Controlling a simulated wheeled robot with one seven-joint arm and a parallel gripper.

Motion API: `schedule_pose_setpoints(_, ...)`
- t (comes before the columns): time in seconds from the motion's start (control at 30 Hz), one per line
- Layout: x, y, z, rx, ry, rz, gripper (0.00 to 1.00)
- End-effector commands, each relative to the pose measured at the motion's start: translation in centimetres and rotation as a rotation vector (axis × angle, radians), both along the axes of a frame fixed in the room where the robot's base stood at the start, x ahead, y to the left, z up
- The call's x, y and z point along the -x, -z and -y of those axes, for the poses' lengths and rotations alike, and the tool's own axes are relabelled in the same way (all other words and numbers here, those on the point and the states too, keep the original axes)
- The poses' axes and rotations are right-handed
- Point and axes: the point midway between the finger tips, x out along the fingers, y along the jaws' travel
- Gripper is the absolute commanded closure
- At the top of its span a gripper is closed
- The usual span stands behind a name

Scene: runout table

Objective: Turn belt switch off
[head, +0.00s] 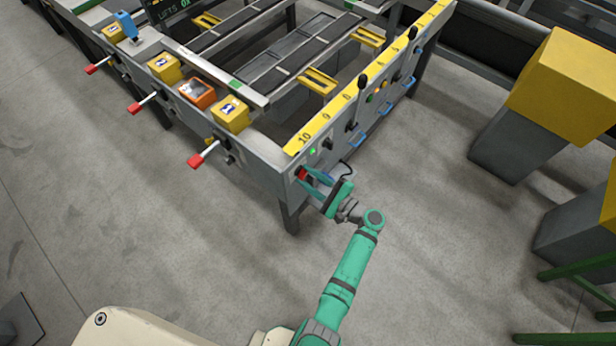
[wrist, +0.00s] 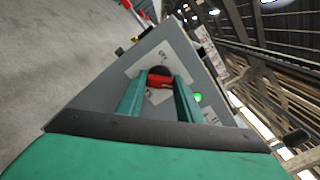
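The belt switch is a red and black rotary knob (wrist: 160,78) on a pale square plate on the grey end panel. In the wrist view its red bar lies roughly crosswise between my fingertips. In the head view its red part (head: 302,173) shows at the panel's near corner. My gripper (head: 308,178) reaches it from the front, one green finger on each side. In the wrist view the fingers (wrist: 161,88) stand apart with the knob between their tips. I cannot tell whether they press on it. The labels on the plate are too small to read.
A green lamp (wrist: 197,98) glows right of the knob. The table's yellow numbered rail (head: 370,77) runs above more controls and blue handles. Red-tipped levers (head: 204,155) stick out on the left side. Yellow-topped grey blocks (head: 565,88) stand at right. Floor around my arm is clear.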

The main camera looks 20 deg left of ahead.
Motion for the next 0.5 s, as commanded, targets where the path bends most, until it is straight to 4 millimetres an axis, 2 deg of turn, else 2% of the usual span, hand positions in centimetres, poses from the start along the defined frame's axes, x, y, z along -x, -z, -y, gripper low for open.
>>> schedule_pose_setpoints(0.27, 0.02, 0.02, 0.03, 0.013, 0.0, 0.037, 0.9)
schedule_pose_setpoints(0.5, 0.04, 0.04, 0.02, 0.06, 0.0, 0.165, 0.9)
